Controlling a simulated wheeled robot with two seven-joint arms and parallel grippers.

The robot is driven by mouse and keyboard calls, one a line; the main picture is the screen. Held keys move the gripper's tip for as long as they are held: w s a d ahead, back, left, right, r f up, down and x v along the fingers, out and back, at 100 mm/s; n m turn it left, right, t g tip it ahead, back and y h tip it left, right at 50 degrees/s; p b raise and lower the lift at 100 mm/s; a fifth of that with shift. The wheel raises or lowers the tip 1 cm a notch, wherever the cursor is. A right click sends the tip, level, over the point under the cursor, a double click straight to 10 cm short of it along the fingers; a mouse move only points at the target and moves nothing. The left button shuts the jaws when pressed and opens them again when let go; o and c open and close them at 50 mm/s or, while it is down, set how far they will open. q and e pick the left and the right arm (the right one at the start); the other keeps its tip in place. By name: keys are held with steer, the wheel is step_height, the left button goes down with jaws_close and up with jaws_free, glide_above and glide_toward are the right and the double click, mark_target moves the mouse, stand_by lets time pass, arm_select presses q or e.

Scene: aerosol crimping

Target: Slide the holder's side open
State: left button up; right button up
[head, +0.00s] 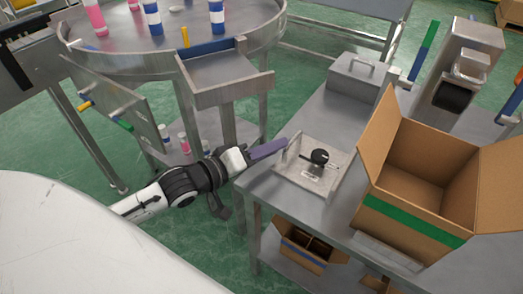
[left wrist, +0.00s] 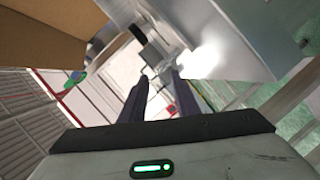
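The holder (head: 318,176) is a small pale metal fixture on the bench, with a black round knob in its middle and an upright side piece at its left. My left gripper (head: 284,143) reaches in from the left with long purple-grey fingers, its tips close to the holder's left side. Whether they touch it I cannot tell. In the left wrist view the two fingers (left wrist: 158,80) stand apart with a gap between them and nothing clearly held. A grey metal part shows just beyond the tips. My right gripper is not in view.
An open cardboard box (head: 415,185) with a green stripe stands right of the holder. A metal box with a handle (head: 355,75) stands behind it. A round steel table (head: 130,62) with bottles and a chute is at upper left. Another carton (head: 305,250) sits under the bench.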

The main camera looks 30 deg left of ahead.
arm_select(q)
steer(key=v, duration=0.3)
steer(key=shift+s+a+r, duration=0.1)
steer(key=shift+s, duration=0.15)
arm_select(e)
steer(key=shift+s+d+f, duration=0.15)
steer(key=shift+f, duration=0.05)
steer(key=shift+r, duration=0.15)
